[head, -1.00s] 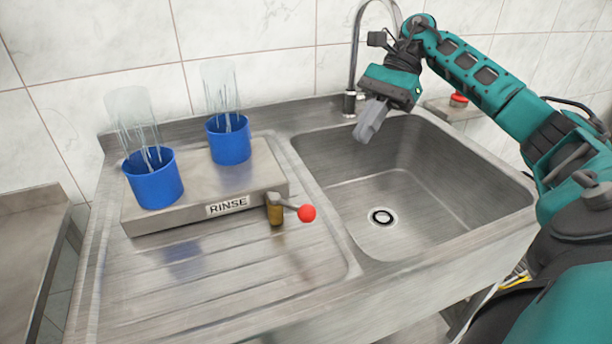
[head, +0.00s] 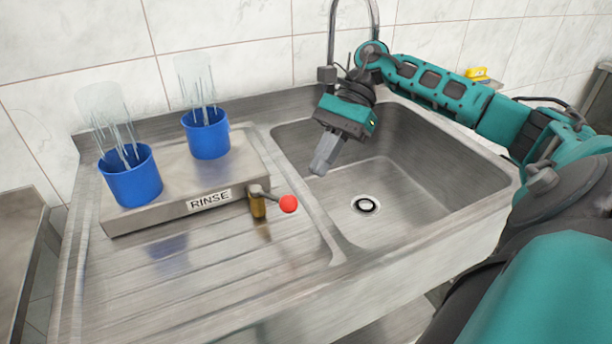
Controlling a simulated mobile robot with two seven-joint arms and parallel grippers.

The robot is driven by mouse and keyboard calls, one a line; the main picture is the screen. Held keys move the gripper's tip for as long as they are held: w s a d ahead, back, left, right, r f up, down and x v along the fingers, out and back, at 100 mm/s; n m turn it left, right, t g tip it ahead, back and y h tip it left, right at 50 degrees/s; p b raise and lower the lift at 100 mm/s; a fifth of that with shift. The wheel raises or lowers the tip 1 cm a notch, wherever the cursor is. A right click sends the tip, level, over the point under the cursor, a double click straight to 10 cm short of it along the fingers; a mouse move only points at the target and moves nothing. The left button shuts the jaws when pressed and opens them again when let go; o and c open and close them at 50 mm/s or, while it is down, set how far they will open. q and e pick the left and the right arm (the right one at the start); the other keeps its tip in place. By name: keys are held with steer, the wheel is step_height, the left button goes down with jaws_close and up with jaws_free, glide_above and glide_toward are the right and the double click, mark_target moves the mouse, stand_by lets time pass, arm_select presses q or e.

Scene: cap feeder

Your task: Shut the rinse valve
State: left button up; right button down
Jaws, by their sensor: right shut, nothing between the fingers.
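The rinse valve (head: 258,204) is a brass body on the front right of a steel box with a RINSE label (head: 209,199). Its lever points right and ends in a red knob (head: 288,203). Water jets spray up from the two blue cups (head: 131,178) (head: 207,136) on the box. My right gripper (head: 322,168) is shut and empty. It hangs above the left part of the sink basin, up and to the right of the red knob and apart from it. My left gripper is not in view.
The sink basin (head: 400,187) with its drain lies right of the box. A curved tap (head: 332,45) rises behind my right gripper. A ribbed drainboard (head: 200,270) in front of the box is clear. A yellow object (head: 477,73) sits behind my right arm.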

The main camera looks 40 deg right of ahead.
mark_target(273, 196)
steer(key=a, duration=0.1)
steer(key=a+f, duration=0.1)
steer(key=a, duration=0.2)
steer(key=shift+s+a+f+p, duration=0.15)
steer(key=shift+s+a+p, duration=0.15)
steer(key=shift+p, duration=0.1)
steer(key=shift+w+a, duration=0.1)
